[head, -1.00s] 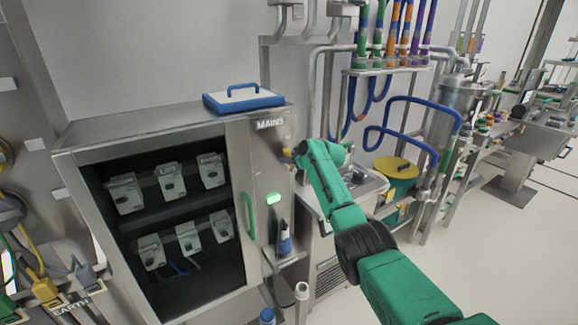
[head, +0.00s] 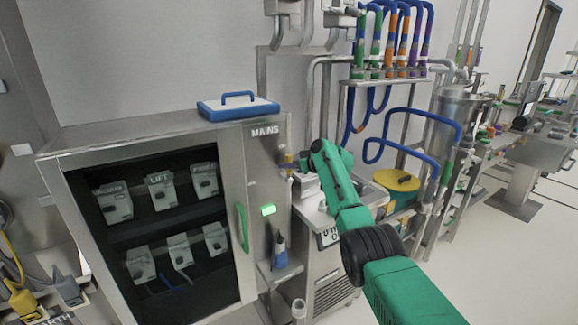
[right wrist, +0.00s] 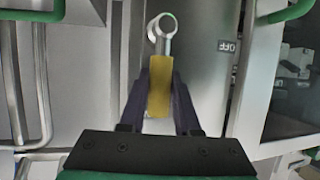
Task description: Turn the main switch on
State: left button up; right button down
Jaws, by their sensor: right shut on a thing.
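The main switch lever (head: 289,157) is on the right side of the steel cabinet marked MAINS (head: 265,132). In the right wrist view its yellow handle (right wrist: 158,88) runs from a silver pivot (right wrist: 162,28) down between my fingers. My right gripper (head: 291,165) is shut on this handle, with one dark finger on each side, as the right wrist view (right wrist: 160,95) shows. An OFF label (right wrist: 228,46) is on the panel to the right of the lever there. My left gripper is not in view.
A blue-edged tray (head: 238,108) lies on the cabinet top. Several grey switch units sit behind the dark cabinet window (head: 150,225). A blue and white bottle (head: 280,252) stands on a small shelf below the light. Pipes and a yellow-lidded bin (head: 398,185) are to the right.

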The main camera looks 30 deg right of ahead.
jog(key=c, duration=0.6)
grip_release()
jog(key=shift+r, duration=0.15)
jog(key=shift+w+d, duration=0.1)
jog(key=b+v, duration=0.4)
jog(key=v, duration=1)
jog(key=shift+s, duration=0.25)
